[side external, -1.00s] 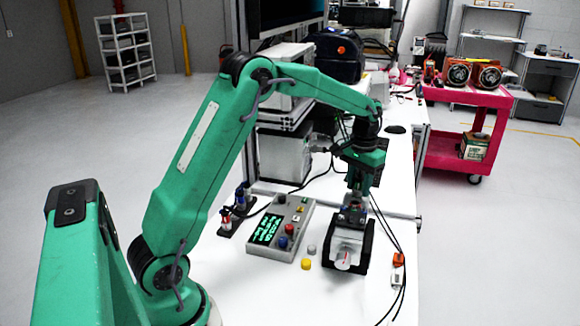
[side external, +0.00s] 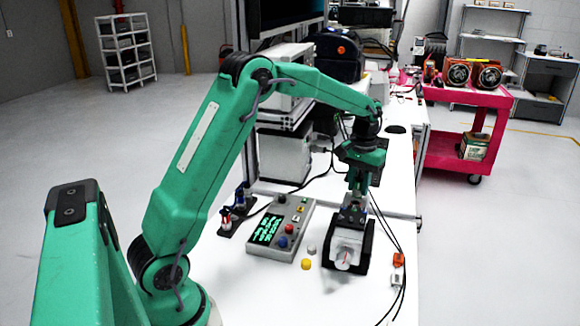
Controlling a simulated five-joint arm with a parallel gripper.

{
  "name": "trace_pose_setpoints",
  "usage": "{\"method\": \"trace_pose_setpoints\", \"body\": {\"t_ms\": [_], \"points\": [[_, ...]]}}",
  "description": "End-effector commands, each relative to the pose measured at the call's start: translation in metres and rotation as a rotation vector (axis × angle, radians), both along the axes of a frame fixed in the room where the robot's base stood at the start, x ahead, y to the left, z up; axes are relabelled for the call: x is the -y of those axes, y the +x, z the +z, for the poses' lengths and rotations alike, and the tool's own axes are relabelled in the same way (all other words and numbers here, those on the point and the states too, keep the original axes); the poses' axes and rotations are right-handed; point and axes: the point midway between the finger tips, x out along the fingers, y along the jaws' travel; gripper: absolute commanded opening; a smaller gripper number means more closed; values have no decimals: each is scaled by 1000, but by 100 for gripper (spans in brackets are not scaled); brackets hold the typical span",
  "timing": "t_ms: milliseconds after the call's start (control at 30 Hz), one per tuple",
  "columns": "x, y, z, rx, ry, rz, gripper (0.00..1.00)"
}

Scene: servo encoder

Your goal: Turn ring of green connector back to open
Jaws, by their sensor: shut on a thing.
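My gripper (side external: 352,212) points down at the top of the servo unit (side external: 350,250), a white and grey block in a black holder on the white table. The gripper is shut at the connectors on top of the unit. The green connector and its ring are too small and too covered by the fingers to make out. A small blue part shows beside the fingertips. I cannot tell how far the ring is turned.
A grey control box (side external: 281,228) with a green-lit screen and buttons lies left of the unit. A yellow cap (side external: 306,264) and a grey cap (side external: 311,249) lie between them. Orange-and-white connectors (side external: 398,260) and black cables lie to the right. The front table is clear.

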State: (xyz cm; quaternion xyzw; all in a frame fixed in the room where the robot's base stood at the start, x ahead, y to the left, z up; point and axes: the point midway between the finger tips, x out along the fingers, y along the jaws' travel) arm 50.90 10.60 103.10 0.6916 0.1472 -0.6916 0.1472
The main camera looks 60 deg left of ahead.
Motion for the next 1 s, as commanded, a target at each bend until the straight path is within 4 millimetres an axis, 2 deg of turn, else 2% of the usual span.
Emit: {"method": "trace_pose_setpoints", "body": {"t_ms": [1000], "points": [[0,0,0,0,0,788,12]]}}
